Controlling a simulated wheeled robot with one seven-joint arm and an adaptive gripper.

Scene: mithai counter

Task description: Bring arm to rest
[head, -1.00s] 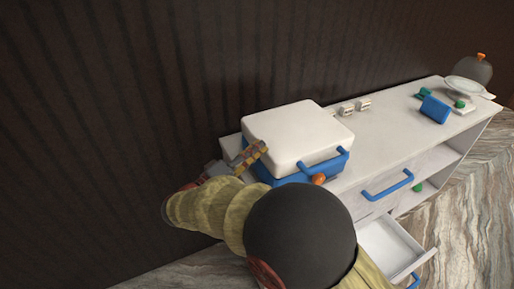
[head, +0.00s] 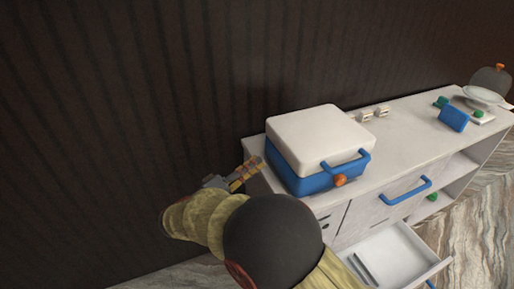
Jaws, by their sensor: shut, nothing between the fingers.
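My gripper (head: 247,170) has yellow-and-dark striped fingers. It is shut and empty, beside the left end of the white counter (head: 402,138), left of the blue and white box. My arm (head: 270,235) bends across the lower middle of the head view and hides part of the counter's front.
A box with a white lid and blue base (head: 318,140) stands closed on the counter's left end. An open drawer (head: 400,257) juts out below, with a dark thin object inside. A blue block (head: 453,118) and a scale (head: 484,96) stand farther right. A dark wall is behind.

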